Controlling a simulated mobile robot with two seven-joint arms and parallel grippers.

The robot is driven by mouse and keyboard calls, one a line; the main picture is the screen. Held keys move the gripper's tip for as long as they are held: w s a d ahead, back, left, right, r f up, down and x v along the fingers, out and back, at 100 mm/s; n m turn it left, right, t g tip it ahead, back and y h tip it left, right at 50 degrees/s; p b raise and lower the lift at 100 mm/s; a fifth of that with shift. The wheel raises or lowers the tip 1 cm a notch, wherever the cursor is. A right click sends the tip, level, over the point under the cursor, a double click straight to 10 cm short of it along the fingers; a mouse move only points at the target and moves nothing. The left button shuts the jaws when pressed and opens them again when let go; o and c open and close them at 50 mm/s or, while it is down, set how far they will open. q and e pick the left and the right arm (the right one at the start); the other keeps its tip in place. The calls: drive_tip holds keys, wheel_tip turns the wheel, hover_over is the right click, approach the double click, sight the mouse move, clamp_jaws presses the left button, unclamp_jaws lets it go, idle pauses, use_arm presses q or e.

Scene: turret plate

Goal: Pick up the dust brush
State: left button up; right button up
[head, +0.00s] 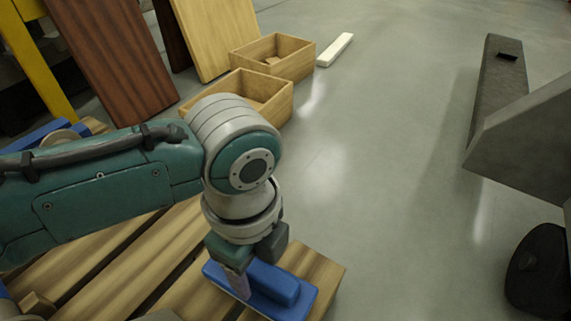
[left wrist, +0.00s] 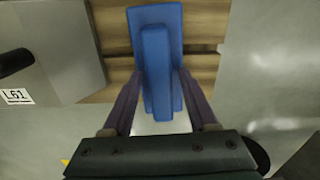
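The blue dust brush (head: 294,302) lies on the wooden slatted pallet (head: 325,272), at its near right corner. It has a flat base and a narrower raised block on top. My left gripper (head: 242,284) points down over the brush, and one finger shows in front of the raised block. In the left wrist view the brush (left wrist: 156,62) lies between my two fingers (left wrist: 160,80). The fingers stand apart, one on each side of the raised block, and no clear grip shows. The far finger is mostly hidden in the head view. My right gripper is out of view.
Two open wooden boxes (head: 283,112) and (head: 308,62) stand on the floor beyond my arm, with a white bar (head: 335,50) beside them. Wooden boards (head: 110,52) lean at the upper left. A grey block (left wrist: 50,45) labelled L61 shows in the wrist view. The middle floor is clear.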

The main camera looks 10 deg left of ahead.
use_arm(q)
clamp_jaws()
idle(1.1)
